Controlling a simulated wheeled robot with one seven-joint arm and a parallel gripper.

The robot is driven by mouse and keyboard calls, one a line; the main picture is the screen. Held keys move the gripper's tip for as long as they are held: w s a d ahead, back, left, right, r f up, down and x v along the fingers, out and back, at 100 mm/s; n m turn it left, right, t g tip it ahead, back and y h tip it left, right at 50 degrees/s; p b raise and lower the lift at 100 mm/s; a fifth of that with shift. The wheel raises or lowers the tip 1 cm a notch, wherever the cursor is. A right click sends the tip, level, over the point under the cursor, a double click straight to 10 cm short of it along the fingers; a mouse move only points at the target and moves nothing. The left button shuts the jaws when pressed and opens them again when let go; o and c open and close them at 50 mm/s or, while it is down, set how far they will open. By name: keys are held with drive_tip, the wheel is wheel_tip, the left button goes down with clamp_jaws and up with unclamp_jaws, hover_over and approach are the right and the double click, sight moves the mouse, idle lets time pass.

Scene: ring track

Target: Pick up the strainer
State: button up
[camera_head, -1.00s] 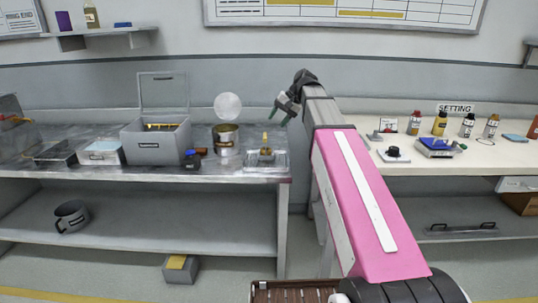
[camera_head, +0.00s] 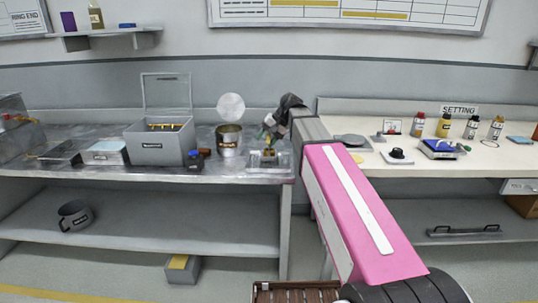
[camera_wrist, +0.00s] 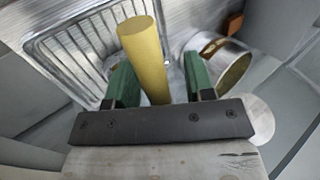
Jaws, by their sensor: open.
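The strainer's upright yellow handle (camera_wrist: 142,45) stands between the two green fingers of my gripper (camera_wrist: 160,82) in the wrist view. The fingers are open, one on each side of it, and I see no clear grip. The lower part of the strainer is hidden behind the handle and gripper. In the head view, my gripper (camera_head: 266,131) is low over the wire-grid tray (camera_head: 283,165) at the right end of the grey bench, and it hides most of the strainer.
A metal can (camera_head: 229,143) with a raised round lid stands just left of the tray; it also shows in the wrist view (camera_wrist: 222,60). Left of it are dark small jars (camera_head: 195,158) and an open grey box (camera_head: 160,147). The white bench (camera_head: 400,170) holds bottles and a scale.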

clamp_jaws()
drive_tip(key=shift+r, duration=0.15)
